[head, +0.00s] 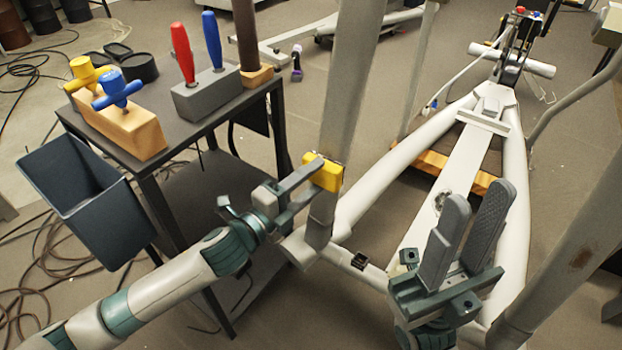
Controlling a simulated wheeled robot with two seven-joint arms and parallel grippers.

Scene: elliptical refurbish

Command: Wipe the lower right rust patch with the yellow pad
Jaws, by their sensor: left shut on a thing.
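The yellow pad (325,172) is held in my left gripper (306,187), which is shut on it. The pad is in front of or against the lower part of a grey upright post (352,75); I cannot tell whether it touches. A small brown rust patch (580,258) shows on the thick grey post at the lower right. Any rust behind the pad is hidden. My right gripper (476,203) is open and empty, its two dark grey fingers pointing up in front of the machine's white frame.
A dark cart (190,140) at the left carries a wooden block with yellow and blue handles and a grey block with red and blue handles. A dark bin (75,200) hangs on its side. The elliptical's white frame (385,180) fills the middle. Cables lie on the floor.

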